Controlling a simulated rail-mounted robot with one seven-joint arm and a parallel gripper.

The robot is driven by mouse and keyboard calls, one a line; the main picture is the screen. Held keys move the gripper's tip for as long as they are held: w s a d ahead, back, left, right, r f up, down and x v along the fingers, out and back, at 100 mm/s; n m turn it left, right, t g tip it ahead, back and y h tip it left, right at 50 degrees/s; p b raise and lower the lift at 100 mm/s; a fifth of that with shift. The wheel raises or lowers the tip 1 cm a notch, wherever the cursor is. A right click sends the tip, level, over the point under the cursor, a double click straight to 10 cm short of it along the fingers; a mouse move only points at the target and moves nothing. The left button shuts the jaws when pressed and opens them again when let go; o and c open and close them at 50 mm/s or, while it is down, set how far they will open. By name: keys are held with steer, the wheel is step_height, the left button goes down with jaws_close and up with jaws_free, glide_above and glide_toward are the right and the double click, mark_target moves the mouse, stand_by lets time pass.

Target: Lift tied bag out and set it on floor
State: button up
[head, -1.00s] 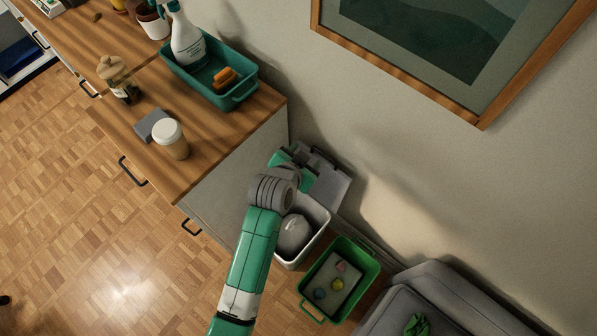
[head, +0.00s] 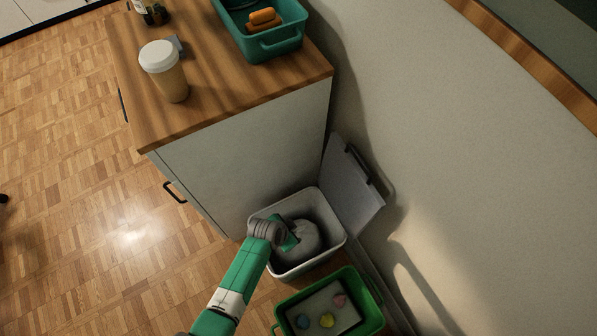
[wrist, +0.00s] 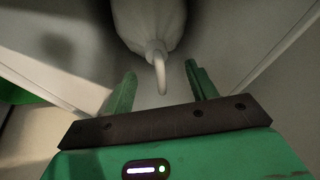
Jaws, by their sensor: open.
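The tied bag (head: 305,238) is pale grey and sits inside a white bin (head: 333,214) on the floor beside the cabinet. In the wrist view the bag (wrist: 150,22) hangs at the top centre, and its tied loop (wrist: 157,66) points toward my gripper (wrist: 160,85). My gripper is open, with one green finger on each side of the loop's end and gaps between. It holds nothing. In the head view my gripper (head: 290,240) is in the bin's opening over the bag, and my arm hides part of the bag. The fingertips are hard to make out there.
The bin's grey lid (head: 350,180) stands open against the wall. A green crate (head: 372,312) with small coloured items stands close in front of the bin. The cabinet (head: 240,150) borders the bin. Open parquet floor (head: 70,180) lies to the left.

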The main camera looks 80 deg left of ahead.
steer(key=b+x, duration=0.4)
steer(key=x, duration=0.1)
steer(key=shift+w+d+f, duration=0.1)
steer(key=shift+d+f, duration=0.05)
steer(key=shift+d, duration=0.05)
steer(key=c, duration=1.1)
steer(key=shift+o, duration=0.2)
steer(key=shift+r, duration=0.2)
